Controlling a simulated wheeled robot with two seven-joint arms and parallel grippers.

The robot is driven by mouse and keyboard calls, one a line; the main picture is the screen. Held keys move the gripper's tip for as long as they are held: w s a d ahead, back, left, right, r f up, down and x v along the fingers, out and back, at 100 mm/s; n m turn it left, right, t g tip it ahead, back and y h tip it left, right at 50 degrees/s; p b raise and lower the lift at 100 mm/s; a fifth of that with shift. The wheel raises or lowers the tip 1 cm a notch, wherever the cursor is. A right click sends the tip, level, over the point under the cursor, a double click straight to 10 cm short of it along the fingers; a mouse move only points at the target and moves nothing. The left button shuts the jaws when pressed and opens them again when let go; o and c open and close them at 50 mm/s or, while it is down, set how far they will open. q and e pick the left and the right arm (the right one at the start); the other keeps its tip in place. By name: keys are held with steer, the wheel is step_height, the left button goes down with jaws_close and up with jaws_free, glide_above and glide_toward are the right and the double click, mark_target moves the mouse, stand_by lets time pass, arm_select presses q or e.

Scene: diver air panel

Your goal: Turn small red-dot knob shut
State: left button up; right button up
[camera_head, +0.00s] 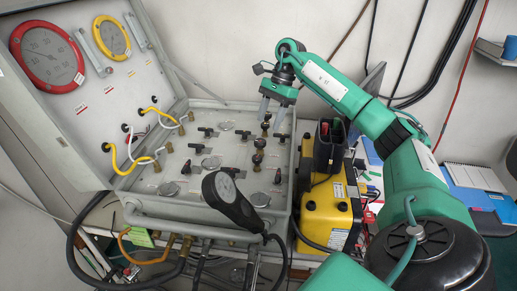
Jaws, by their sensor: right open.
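The grey air panel (160,205) lies in an open case and carries several small black knobs and round dials. A column of dark upright knobs (259,143) stands on its right part. I cannot make out a red dot on any of them, so I cannot tell which is the small red-dot knob. My right gripper (273,112) points down over the panel's far right part, just above the top of that column. Its two grey fingers are apart, and I see nothing held between them. Whether the fingers touch a knob is unclear. My left gripper is not in view.
The raised lid at left holds a red gauge (47,56) and a yellow gauge (111,37). A black handheld gauge (231,201) rises over the panel's front. A yellow box (328,215) stands close at the panel's right. Hoses (150,260) hang at the front.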

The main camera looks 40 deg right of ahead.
mark_target(257, 157)
steer(key=p+x, duration=0.3)
steer(key=x, duration=0.8)
steer(key=shift+a, duration=0.1)
steer(key=shift+a+f, duration=0.1)
steer(key=shift+f, duration=0.45)
steer(key=c, duration=0.9)
steer(key=shift+c, duration=0.2)
